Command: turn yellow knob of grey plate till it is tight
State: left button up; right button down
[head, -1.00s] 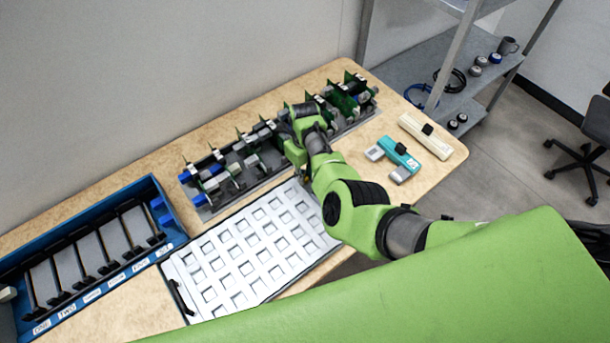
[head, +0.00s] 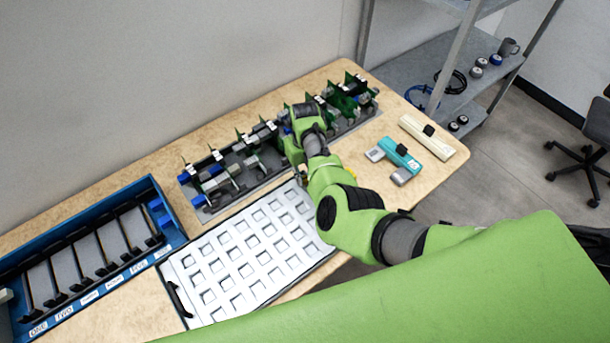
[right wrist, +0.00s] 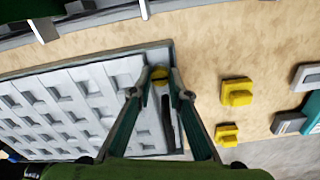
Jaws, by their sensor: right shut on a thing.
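The pale grey plate (head: 243,262) with rows of square pockets lies flat on the wooden table, with a dark handle at its near left end. In the right wrist view the plate (right wrist: 60,112) fills the left side. My left gripper is out of view.
Two more yellow knobs (right wrist: 237,92) (right wrist: 228,135) stand on the table to the right. An assembly of green boards (head: 235,170) runs behind the plate. A blue rack (head: 100,250) stands left; teal (head: 400,155) and cream (head: 428,137) parts lie right.

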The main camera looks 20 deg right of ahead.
jog(key=c, duration=1.9)
grip_release()
jog(key=shift+w+d+r, duration=0.1)
jog(key=shift+w+r, duration=0.25)
jog(key=shift+s+f, duration=0.15)
jog(key=shift+s, duration=0.05)
